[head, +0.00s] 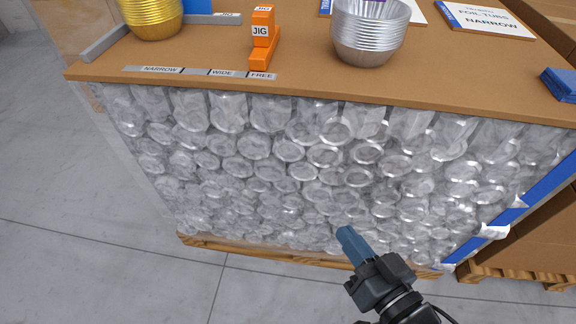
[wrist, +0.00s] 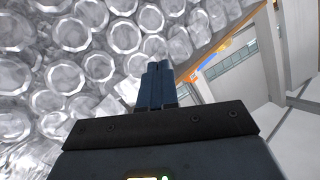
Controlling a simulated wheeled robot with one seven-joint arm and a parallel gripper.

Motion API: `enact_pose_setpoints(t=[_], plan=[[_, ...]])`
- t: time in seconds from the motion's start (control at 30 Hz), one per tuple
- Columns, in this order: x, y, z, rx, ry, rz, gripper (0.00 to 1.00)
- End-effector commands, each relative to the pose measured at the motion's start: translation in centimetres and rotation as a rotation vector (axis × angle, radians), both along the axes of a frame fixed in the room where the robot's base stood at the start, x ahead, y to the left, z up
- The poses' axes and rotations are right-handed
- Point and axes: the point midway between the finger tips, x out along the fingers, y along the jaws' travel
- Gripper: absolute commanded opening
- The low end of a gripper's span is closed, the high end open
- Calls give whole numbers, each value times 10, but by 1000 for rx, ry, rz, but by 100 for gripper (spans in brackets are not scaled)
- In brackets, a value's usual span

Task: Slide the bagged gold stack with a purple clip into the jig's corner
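A gold stack of foil tubs (head: 153,18) stands at the far left of the table top in the head view; its top is cut off, so no clip shows on it. The jig's grey bars (head: 105,42) lie beside and behind it, one labelled JIG; I cannot tell whether the stack touches them. A silver stack (head: 368,35) stands right of centre, with a bit of purple at its top edge. My gripper (head: 345,234) is low in front of the table, away from both stacks. Its blue fingers are together and empty, also in the wrist view (wrist: 160,68).
An orange block marked JIG (head: 262,40) stands between the stacks. A label strip (head: 200,71) reads NARROW, WIDE, FREE along the front edge. A sign (head: 485,20) and a blue item (head: 562,84) lie to the right. Clear-wrapped tubs (head: 290,150) fill the space below the top.

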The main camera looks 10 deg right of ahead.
Motion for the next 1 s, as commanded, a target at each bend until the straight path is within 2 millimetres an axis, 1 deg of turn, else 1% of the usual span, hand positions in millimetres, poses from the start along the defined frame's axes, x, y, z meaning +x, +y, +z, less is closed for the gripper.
enact_pose_setpoints(t=[0.03, 0.1, 0.17, 0.2, 0.27, 0.3, 0.4, 0.5, 0.6, 0.7, 0.83, 1.0], plan=[[-26, -14, -1, -37, 11, -15, 0], [-55, -27, 2, -87, 14, -29, 0], [-81, -36, 7, -128, 19, -41, 0], [-97, -41, 11, -154, 21, -50, 0], [-121, -47, 18, -192, 28, -65, 0], [-137, -50, 24, -216, 32, -75, 0], [-171, -56, 40, -271, 46, -101, 0], [-198, -58, 57, -316, 60, -127, 0], [-216, -59, 71, -349, 70, -149, 0], [-227, -59, 82, -372, 75, -163, 0], [-233, -59, 88, -386, 80, -172, 0], [-234, -59, 89, -388, 80, -172, 0]])
